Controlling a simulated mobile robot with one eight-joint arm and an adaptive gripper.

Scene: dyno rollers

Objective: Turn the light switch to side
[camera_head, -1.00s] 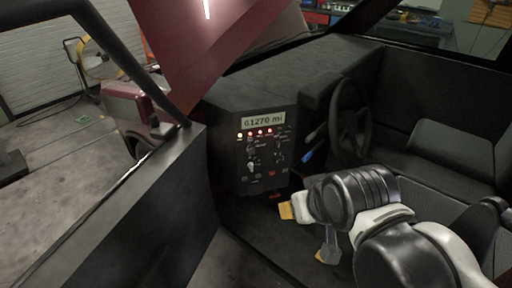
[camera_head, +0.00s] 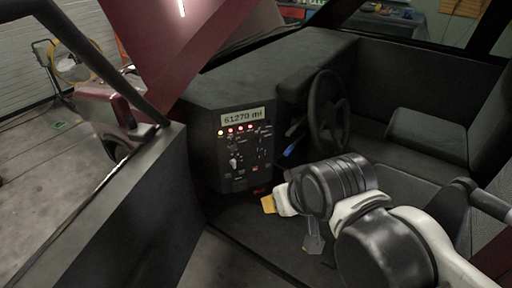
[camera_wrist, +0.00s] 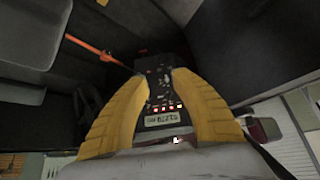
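A dark control panel (camera_head: 245,182) stands upright in the vehicle cab, with a lit 61270 mi display, a row of red and yellow lamps, and several small switches (camera_head: 233,161). I cannot tell which one is the light switch. My gripper (camera_head: 288,224) is in front of the panel, low and to its right, apart from it. In the wrist view, my gripper (camera_wrist: 160,78) shows two yellow fingers spread apart with nothing between them. The panel (camera_wrist: 163,121) appears upside down beyond the gap.
A steering wheel (camera_head: 328,112) and a blue-tipped lever (camera_head: 291,151) are right of the panel. The door panel (camera_head: 125,215) stands at the left. Seats (camera_head: 432,137) are at the right. An orange-red bar (camera_wrist: 92,50) crosses the wrist view.

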